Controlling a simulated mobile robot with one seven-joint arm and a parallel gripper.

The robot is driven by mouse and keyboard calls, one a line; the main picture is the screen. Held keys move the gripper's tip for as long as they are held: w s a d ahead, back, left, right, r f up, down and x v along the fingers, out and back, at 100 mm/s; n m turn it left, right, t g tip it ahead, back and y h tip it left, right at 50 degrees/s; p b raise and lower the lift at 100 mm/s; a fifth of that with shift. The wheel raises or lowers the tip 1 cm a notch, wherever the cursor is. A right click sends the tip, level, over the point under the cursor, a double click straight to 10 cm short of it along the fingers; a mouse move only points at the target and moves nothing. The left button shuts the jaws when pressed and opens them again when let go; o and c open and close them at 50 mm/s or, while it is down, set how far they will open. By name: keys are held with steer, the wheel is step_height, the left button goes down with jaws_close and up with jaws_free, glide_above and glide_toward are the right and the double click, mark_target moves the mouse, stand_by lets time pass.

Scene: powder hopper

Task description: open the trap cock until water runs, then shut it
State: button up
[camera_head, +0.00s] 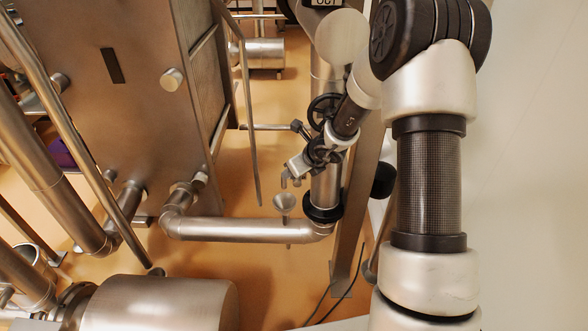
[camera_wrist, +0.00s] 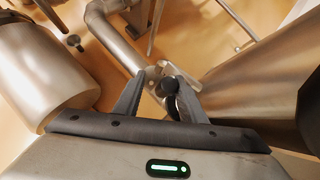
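The trap cock (camera_head: 298,166) is a small silver fitting on the vertical pipe in the head view. Its short spout points down over a grey funnel (camera_head: 284,203), and I see no water between them. In the wrist view a black knob (camera_wrist: 169,86) with silver metal behind it lies between the fingers of my gripper (camera_wrist: 160,74). The fingers are apart, and the knob appears nearer the right finger. I cannot tell whether either finger touches it. In the head view my wrist is close beside the cock and hides part of it.
A black handwheel (camera_head: 322,110) is just above the cock. A thick horizontal pipe (camera_head: 245,230) runs below the funnel. A large steel housing (camera_head: 120,90) stands at left and a steel cylinder (camera_head: 160,303) at lower left. A slanting post (camera_head: 350,215) stands close right of the vertical pipe.

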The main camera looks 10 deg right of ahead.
steer(key=p+v, duration=0.6)
steer(key=v, duration=1.1)
steer(key=shift+a, duration=0.1)
